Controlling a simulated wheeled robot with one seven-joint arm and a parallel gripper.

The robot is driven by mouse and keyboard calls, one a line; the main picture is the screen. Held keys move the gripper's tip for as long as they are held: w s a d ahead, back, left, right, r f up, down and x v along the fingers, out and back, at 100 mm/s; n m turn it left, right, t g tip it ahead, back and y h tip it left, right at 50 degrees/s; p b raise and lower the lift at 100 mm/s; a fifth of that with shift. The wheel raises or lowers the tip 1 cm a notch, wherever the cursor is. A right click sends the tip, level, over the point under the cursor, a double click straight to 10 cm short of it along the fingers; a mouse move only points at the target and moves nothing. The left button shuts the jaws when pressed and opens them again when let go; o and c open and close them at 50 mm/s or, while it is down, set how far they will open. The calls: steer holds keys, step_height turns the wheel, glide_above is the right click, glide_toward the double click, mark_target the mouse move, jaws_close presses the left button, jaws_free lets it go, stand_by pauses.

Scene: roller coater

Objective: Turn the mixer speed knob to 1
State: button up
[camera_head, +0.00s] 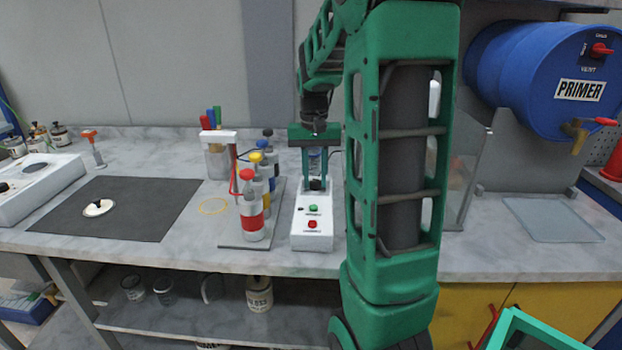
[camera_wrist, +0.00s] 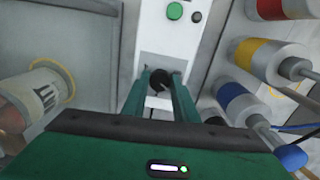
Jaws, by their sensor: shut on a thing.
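The mixer's white base (camera_head: 300,230) stands on the bench, with a green button (camera_head: 313,208), a red button (camera_head: 312,225) and a small black knob (camera_head: 316,185) behind them. The knob also shows in the wrist view (camera_wrist: 159,82), with a pale pointer line on it. My gripper (camera_wrist: 161,78) points down, its two fingers shut on the knob from both sides. The speed marks are too small or hidden to read.
Colour cylinders with red, yellow and blue bands (camera_head: 251,218) stand close to the left of the mixer. A labelled jar (camera_wrist: 45,95) shows at the left of the wrist view. A dark mat (camera_head: 135,220) lies further left. A blue PRIMER drum (camera_head: 530,75) is at the right.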

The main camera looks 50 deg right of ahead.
mark_target(314, 182)
steer(key=o, duration=1.1)
steer(key=shift+c, duration=0.2)
step_height(314, 182, up, 11)
steer(key=shift+w+a, duration=0.15)
steer(key=shift+w, duration=0.1)
steer(key=shift+s+f, duration=0.1)
steer(key=shift+f, duration=0.05)
